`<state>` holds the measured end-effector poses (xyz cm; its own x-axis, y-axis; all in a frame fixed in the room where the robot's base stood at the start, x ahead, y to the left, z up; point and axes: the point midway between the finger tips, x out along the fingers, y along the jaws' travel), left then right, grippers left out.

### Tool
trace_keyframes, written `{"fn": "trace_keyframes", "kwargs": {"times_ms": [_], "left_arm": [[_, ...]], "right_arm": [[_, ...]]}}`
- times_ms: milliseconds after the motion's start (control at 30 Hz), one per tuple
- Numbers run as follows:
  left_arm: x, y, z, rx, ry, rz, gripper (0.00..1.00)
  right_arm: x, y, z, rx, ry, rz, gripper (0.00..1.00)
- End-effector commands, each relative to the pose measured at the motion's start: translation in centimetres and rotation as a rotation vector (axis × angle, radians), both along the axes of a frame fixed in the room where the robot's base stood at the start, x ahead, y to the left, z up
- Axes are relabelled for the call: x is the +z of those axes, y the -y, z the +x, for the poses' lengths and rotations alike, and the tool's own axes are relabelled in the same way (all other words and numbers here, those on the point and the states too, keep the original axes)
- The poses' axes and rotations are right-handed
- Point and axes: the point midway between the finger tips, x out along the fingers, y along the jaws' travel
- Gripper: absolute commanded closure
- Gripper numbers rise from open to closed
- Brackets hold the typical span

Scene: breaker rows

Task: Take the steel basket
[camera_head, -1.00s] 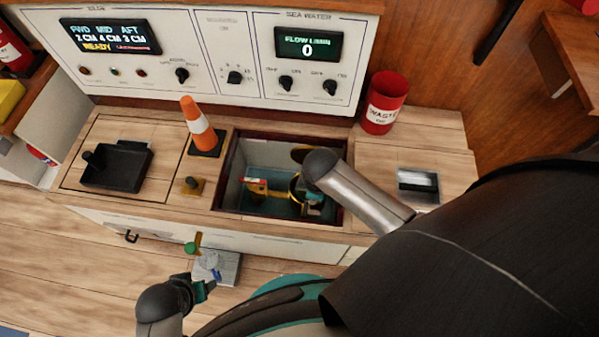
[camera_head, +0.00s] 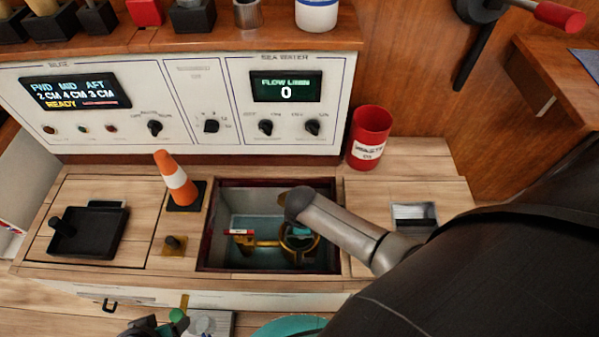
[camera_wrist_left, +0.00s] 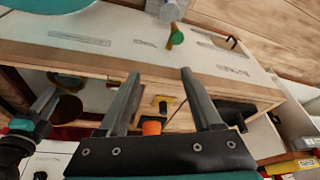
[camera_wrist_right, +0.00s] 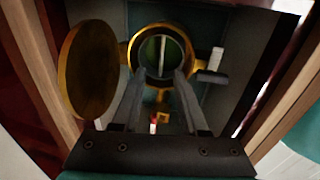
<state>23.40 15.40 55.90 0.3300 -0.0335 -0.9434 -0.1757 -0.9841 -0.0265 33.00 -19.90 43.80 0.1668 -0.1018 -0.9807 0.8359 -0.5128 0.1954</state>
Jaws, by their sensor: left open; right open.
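In the right wrist view a round brass housing (camera_wrist_right: 128,50) stands open in the bay, its brass lid (camera_wrist_right: 90,72) swung to the left. Inside the ring is a dark round interior with a pale upright bar (camera_wrist_right: 162,54) across it, perhaps the steel basket's handle; the basket is not clearly seen. My right gripper (camera_wrist_right: 153,73) is open and empty, its fingertips just before the ring's near edge. In the head view my right arm reaches into the bay. My left gripper (camera_wrist_left: 158,76) is open and empty, out in front of the cabinet.
The square bay (camera_head: 212,248) is narrow with raised edges. A red waste bin (camera_head: 369,140) stands behind right. A control panel (camera_head: 190,110) rises behind the counter.

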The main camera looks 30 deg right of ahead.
Motion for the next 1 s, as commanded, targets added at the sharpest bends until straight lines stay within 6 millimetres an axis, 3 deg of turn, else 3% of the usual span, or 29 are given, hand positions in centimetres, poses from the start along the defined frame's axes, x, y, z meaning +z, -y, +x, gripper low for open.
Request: {"fn": "trace_keyframes", "kwargs": {"times_ms": [367, 533, 1000], "left_arm": [[4.1, 0.0, 0.2, 0.002, 0.064, -0.008, 0.34], [4.7, 1.4, 1.6, -0.023, 0.186, -0.053, 0.34], [5.0, 3.5, 3.3, -0.051, 0.335, -0.117, 0.34]], "right_arm": [[-2.8, 0.3, 0.4, 0.0, 0.0, 0.0, 0.57], [-4.6, 0.5, 0.7, 0.0, -0.001, -0.001, 0.57], [-5.7, 0.6, 0.8, 0.0, 0.0, 0.0, 0.57]]}}
